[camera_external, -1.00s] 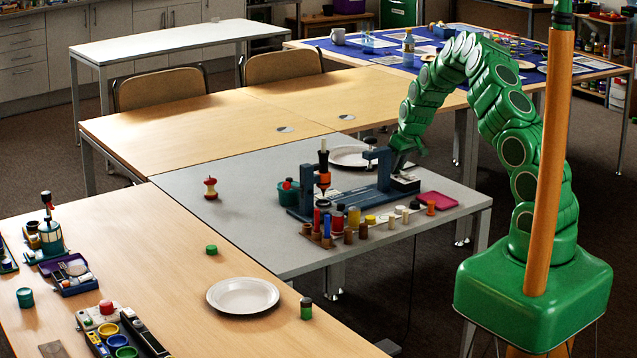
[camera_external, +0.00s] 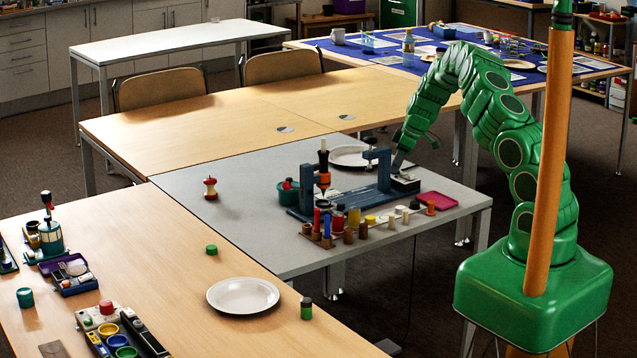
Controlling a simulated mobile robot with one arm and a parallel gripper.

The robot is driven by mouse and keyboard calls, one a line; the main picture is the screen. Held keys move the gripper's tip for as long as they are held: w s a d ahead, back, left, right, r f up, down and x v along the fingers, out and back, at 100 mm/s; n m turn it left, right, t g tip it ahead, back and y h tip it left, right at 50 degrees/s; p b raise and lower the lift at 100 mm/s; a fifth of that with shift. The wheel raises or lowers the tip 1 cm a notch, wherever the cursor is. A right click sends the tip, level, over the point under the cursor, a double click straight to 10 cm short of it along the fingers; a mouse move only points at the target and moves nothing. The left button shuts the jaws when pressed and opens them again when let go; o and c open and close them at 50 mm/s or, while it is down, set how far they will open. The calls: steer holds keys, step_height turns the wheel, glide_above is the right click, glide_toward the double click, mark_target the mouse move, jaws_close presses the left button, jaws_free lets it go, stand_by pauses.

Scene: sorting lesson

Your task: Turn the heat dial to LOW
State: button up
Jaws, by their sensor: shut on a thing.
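A dark blue-grey bench device (camera_external: 345,203) stands on the grey table, with an orange and black tool held upright at its left end. A small pale-topped control box (camera_external: 408,185) sits at its right end, where the heat dial appears to be. My gripper (camera_external: 397,171) reaches down to this box from above, its wrist tilted, and is shut on the dial. The dial is too small and too covered by the gripper to see clearly. Its marks and its setting cannot be read.
Several small bottles and pegs (camera_external: 350,229) stand in a row before the device. A magenta tray (camera_external: 437,200) lies to its right, and a white plate (camera_external: 351,156) is behind it. An apple core (camera_external: 210,189) stands at left, with clear grey tabletop around it.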

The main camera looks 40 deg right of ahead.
steer(key=shift+n+y, duration=0.3)
steer(key=shift+n, duration=0.2)
steer(key=o, duration=1)
steer(key=shift+r, duration=0.1)
steer(key=v, duration=0.7)
steer(key=shift+d+r, duration=0.15)
steer(key=shift+r, duration=0.15)
